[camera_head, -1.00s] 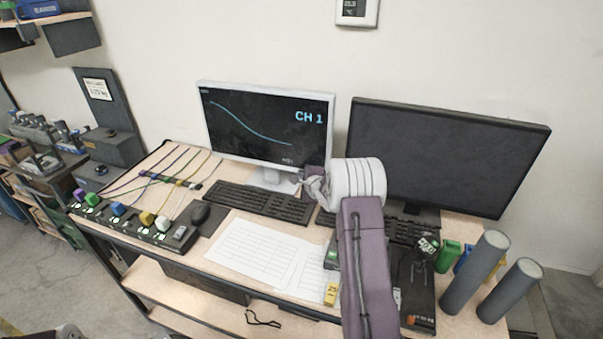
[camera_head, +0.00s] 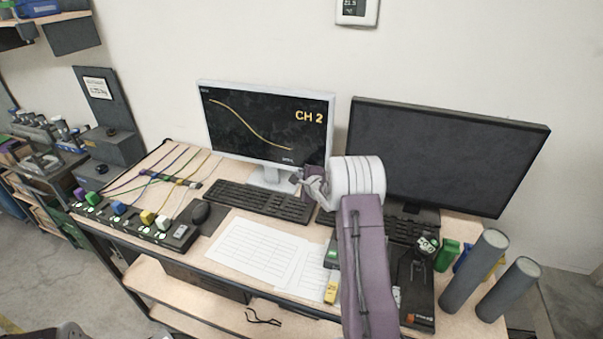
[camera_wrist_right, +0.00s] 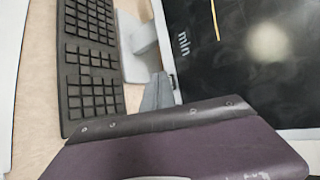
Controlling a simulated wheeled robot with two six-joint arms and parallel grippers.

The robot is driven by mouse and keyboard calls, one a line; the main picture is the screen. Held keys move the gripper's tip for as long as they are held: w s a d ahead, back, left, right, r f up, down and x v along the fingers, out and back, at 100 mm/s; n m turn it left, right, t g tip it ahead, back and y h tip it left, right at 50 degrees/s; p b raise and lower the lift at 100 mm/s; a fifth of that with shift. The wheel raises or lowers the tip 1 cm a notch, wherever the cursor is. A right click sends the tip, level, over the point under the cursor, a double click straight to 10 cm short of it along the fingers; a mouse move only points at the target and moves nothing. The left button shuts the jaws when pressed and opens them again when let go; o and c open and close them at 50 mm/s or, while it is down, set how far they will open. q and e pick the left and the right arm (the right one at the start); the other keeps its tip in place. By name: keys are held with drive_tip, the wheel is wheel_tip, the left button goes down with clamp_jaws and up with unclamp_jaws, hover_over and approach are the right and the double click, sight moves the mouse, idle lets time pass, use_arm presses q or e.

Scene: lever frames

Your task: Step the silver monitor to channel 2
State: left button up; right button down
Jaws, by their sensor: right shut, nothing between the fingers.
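The silver monitor (camera_head: 262,125) stands at the back of the desk, left of the dark monitor. Its lit screen reads "CH 2" in yellow, with a falling yellow curve. My right gripper (camera_head: 299,178) is shut and empty at the monitor's lower right corner; whether it touches the bezel I cannot tell. In the right wrist view the screen (camera_wrist_right: 245,60) fills the upper right, and my gripper's dark and purple body (camera_wrist_right: 180,140) crosses the bottom. Any button at that corner is hidden.
A dark monitor (camera_head: 445,150) stands to the right. A black keyboard (camera_head: 255,201) lies before the silver monitor, with papers (camera_head: 255,250) in front. Two grey cylinders (camera_head: 475,271) stand at the right. A strip with coloured plugs (camera_head: 130,224) lies at left.

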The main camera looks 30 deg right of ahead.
drive_tip(key=shift+s+a, duration=0.25)
drive_tip(key=shift+a, duration=0.05)
drive_tip(key=shift+s+a+b, duration=0.6)
drive_tip(key=shift+s+a, duration=1.05)
drive_tip(key=shift+a, duration=0.25)
